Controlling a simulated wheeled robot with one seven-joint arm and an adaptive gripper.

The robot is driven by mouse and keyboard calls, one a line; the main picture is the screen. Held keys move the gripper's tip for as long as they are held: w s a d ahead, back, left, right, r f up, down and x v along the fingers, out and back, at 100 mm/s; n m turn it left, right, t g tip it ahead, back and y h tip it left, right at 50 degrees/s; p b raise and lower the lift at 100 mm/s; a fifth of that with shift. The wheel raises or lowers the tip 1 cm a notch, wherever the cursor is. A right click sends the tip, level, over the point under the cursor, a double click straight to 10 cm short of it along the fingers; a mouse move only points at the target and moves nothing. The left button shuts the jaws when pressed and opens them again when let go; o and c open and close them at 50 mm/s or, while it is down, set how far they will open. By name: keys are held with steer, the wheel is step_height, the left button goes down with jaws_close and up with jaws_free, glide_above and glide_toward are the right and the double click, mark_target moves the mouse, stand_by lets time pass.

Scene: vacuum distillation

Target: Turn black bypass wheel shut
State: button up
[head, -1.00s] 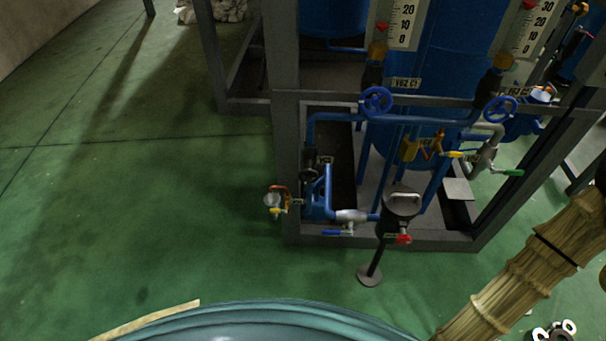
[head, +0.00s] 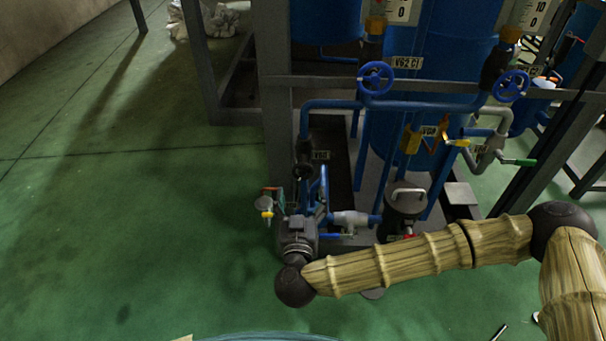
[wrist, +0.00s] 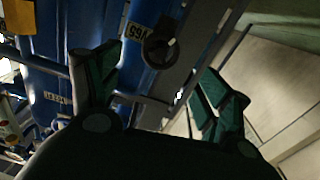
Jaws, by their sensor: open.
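The black bypass wheel (head: 303,171) is on the blue pipework at the lower left corner of the frame in the head view, beside a small label. In the wrist view, a black round wheel (wrist: 160,47) shows beyond the fingertips, near a yellowish label (wrist: 137,32). My gripper (wrist: 158,70) is open with its green-padded fingers spread on either side of the wheel's line of sight. The wheel appears to lie ahead of the fingers; I cannot tell the exact distance. Nothing shows between the fingers. In the head view my wrist is low, just below the wheel, and the fingers are hard to make out.
Blue handwheels (head: 375,79) and (head: 511,86) sit higher on the pipes. A yellow-handled valve (head: 266,204) projects left of the frame post. A black pot with a metal handle (head: 406,196) stands to the right. The green floor (head: 130,240) on the left is clear.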

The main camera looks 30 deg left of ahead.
mark_target(303, 173)
steer(key=x, duration=0.9)
steer(key=shift+w+a+b, duration=0.2)
steer(key=shift+w+b, duration=0.1)
steer(key=shift+b, duration=0.05)
steer(key=shift+c, duration=0.4)
steer(key=c, duration=0.9)
